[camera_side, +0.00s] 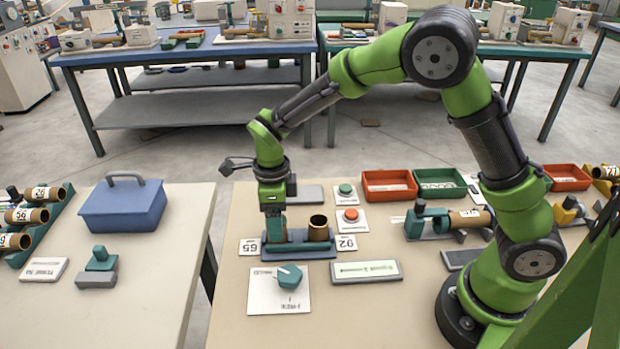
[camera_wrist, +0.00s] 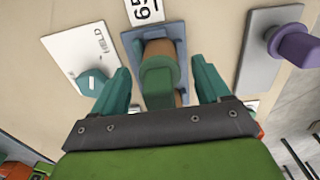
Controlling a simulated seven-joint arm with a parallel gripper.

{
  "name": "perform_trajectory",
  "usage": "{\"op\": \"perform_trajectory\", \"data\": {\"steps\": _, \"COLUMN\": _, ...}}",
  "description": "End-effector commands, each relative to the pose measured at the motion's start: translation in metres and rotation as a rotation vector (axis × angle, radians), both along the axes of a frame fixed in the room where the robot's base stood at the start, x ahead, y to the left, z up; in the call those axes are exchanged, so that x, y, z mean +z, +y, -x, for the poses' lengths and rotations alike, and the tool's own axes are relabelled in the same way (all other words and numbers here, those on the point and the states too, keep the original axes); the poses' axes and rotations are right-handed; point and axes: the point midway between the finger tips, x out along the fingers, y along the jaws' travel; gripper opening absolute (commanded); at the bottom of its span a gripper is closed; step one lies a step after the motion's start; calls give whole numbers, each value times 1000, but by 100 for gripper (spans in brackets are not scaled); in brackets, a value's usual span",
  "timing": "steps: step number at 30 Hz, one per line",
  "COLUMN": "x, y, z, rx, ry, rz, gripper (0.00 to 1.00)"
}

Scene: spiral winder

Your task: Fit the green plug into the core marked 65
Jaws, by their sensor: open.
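My gripper (camera_side: 273,232) is lowered over the left core of the blue holder (camera_side: 300,252), beside the label 65 (camera_side: 250,246). In the wrist view its fingers (camera_wrist: 161,88) are open, one on each side of the green plug (camera_wrist: 157,80), with a gap on both sides. The plug stands at the mouth of the brown core marked 65 (camera_wrist: 158,50); how deep it sits I cannot tell. In the side view the fingers mostly hide this core and plug. The second core (camera_side: 318,229), by the label 92 (camera_side: 346,242), stands upright and open-topped.
A white card with a teal pointer (camera_side: 290,276) lies in front of the holder. Green (camera_side: 345,189) and red (camera_side: 351,215) buttons stand behind it to the right. A purple knob (camera_wrist: 295,45) on a grey plate shows in the wrist view.

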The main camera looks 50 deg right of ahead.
Motion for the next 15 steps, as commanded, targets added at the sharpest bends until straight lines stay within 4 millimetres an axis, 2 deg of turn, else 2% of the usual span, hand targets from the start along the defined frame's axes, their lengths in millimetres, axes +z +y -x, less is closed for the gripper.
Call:
{"op": "perform_trajectory", "data": {"steps": 8, "x": 9, "y": 0, "z": -1, "rx": 1, "ry": -3, "rz": -1, "gripper": 76}}
{"op": "perform_trajectory", "data": {"steps": 11, "x": 25, "y": 1, "z": -1, "rx": 1, "ry": -6, "rz": -1, "gripper": 76}}
{"op": "perform_trajectory", "data": {"steps": 15, "x": 58, "y": 1, "z": -1, "rx": 1, "ry": -7, "rz": -3, "gripper": 76}}
